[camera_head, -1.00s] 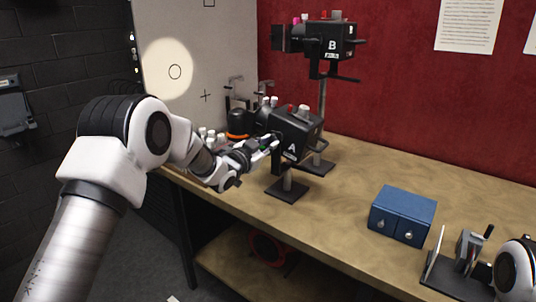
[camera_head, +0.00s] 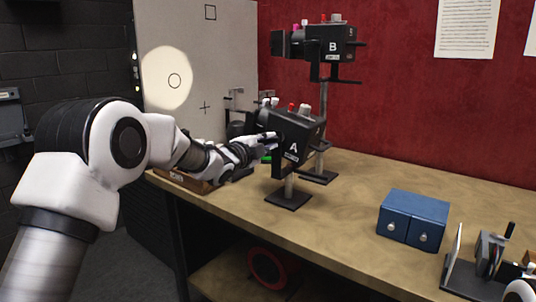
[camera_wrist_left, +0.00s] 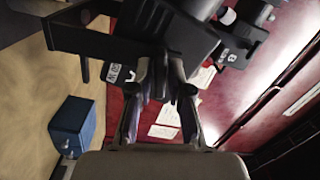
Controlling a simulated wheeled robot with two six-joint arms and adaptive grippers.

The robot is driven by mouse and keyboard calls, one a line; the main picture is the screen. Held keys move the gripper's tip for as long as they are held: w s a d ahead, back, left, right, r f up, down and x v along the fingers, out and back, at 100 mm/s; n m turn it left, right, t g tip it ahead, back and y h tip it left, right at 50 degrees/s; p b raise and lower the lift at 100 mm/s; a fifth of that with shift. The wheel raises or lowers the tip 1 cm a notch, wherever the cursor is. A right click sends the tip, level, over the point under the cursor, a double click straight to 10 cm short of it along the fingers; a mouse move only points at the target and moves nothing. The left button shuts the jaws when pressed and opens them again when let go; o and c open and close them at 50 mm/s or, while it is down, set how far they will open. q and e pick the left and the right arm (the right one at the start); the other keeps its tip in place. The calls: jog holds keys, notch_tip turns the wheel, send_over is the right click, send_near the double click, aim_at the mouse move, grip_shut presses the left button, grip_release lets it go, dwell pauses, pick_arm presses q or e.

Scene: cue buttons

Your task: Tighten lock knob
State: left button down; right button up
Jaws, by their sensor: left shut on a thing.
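The black lamp-like unit A (camera_head: 296,132) stands on a short post with a flat black base (camera_head: 288,200) on the bench. My left gripper (camera_head: 272,138) reaches its left side from the left, its fingertips against the housing. In the left wrist view, the two fingers (camera_wrist_left: 167,68) are close together at the underside of the black housing (camera_wrist_left: 150,32). The gripper is shut on a small part there, taken to be the lock knob, which the fingers hide.
A second unit B (camera_head: 325,42) stands higher on a pole behind unit A. A blue two-drawer box (camera_head: 413,219) sits to the right on the wooden bench (camera_head: 345,205). A black-based stand (camera_head: 470,280) is at the lower right. Bare bench lies between unit A and the box.

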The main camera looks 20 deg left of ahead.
pick_arm(q)
jog(key=shift+f+m+b, duration=0.15)
jog(key=shift+m+b, duration=1.05)
jog(key=shift+m, duration=0.2)
jog(key=c, duration=1.2)
grip_release()
jog(key=v, duration=1.2)
